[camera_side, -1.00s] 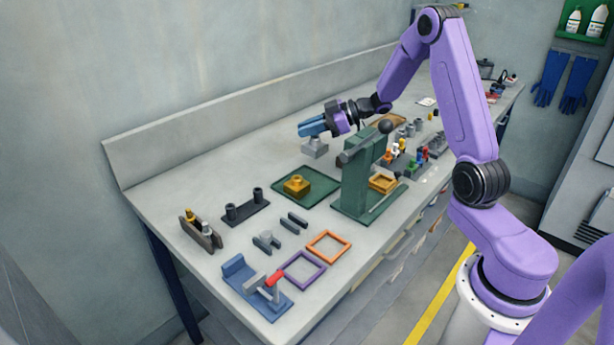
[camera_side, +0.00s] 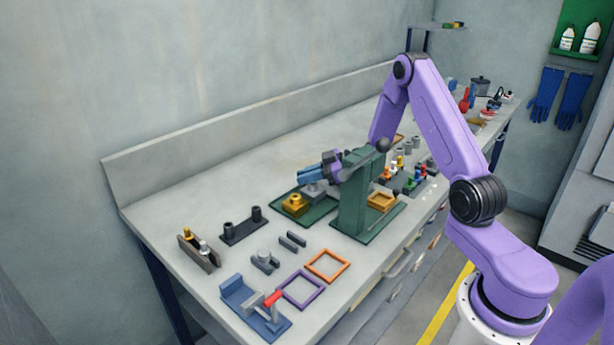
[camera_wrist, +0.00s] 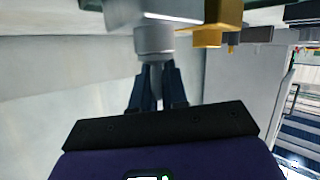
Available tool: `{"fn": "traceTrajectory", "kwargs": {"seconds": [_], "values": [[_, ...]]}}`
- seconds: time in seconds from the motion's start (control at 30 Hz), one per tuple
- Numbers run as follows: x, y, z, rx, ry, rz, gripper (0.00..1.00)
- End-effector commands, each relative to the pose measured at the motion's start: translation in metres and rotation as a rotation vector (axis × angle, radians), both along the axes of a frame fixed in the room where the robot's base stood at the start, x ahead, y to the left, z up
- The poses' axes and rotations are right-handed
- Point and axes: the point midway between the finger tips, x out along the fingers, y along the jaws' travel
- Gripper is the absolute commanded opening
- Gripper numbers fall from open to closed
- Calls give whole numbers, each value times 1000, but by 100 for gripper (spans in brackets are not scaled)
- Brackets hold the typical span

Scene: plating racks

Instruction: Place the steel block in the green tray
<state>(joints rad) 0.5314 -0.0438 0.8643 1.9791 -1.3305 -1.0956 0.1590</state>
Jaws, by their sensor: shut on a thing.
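The green tray (camera_side: 311,216) lies on the bench beside the green press stand. A brass block with a raised top (camera_side: 294,204) sits in it and also shows in the wrist view (camera_wrist: 212,22). The steel block (camera_side: 316,190) is over the back part of the tray, behind and right of the brass block. My gripper (camera_side: 310,178) is above the steel block, with its blue fingers shut on the block's round knob (camera_wrist: 153,42). The stand hides part of the gripper and tray edge. I cannot tell whether the steel block touches the tray.
The green press stand (camera_side: 354,195) rises close to the right of my gripper. A dark two-post rack (camera_side: 242,225), a purple frame (camera_side: 301,290), an orange frame (camera_side: 327,266) and a blue fixture (camera_side: 255,308) lie toward the front. The bench behind the tray is clear.

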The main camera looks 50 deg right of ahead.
Motion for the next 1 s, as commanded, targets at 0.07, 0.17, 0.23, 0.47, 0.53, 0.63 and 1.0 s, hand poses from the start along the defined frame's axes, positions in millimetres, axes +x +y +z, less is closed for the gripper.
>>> {"fn": "traceTrajectory", "kwargs": {"seconds": [0.07,0.17,0.23,0.47,0.53,0.63,1.0], "values": [[1,0,1,0,-4,0,0],[0,0,0,0,-2,0,0],[0,0,-2,0,0,0,29],[0,0,-2,0,0,0,39],[0,0,-1,0,0,0,39],[-1,-1,1,0,0,-1,39],[-44,-39,24,-1,0,-4,39]]}}
